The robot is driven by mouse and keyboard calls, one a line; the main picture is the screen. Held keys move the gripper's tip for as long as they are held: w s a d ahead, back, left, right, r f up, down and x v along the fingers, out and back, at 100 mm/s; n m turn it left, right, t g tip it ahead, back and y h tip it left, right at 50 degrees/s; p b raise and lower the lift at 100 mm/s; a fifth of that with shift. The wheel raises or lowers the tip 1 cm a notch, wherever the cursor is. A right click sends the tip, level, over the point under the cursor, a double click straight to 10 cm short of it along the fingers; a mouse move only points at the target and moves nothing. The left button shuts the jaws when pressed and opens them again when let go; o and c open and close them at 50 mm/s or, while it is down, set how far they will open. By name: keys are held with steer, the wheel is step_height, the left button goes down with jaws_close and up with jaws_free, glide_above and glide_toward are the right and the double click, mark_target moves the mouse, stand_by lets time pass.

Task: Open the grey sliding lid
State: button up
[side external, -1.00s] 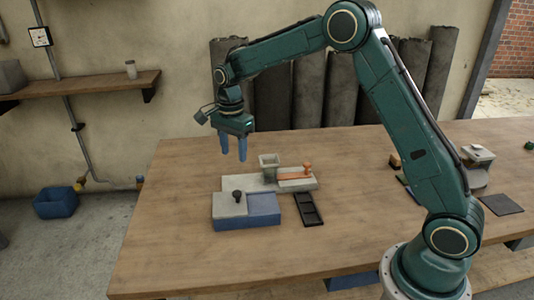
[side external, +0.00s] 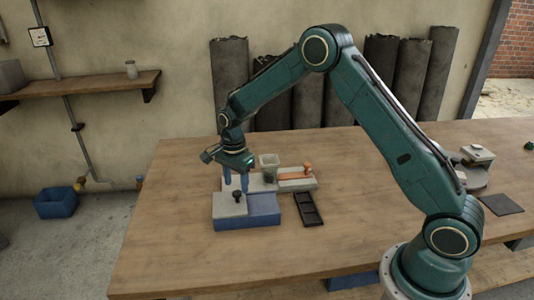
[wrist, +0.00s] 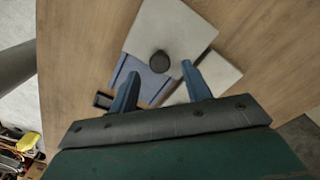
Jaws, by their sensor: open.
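The grey sliding lid (side external: 228,207) lies on the left part of a low blue box (side external: 246,222), whose right part shows blue. A dark round knob (side external: 238,193) stands up from the lid. My gripper (side external: 236,183) is open, pointing down, just above and behind the knob in the side view. In the wrist view the lid (wrist: 178,28) fills the top middle, and the knob (wrist: 159,62) appears between the two blue fingertips (wrist: 160,70), with a gap on each side. I cannot tell the exact height of the fingertips over the lid.
A black compartment tray (side external: 308,209) lies right of the box. The table (side external: 170,235) is clear at left and front.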

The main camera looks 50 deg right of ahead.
mark_target(229, 199)
steer(key=shift+f, duration=1.45)
steer(key=shift+c, duration=0.4)
jaws_close()
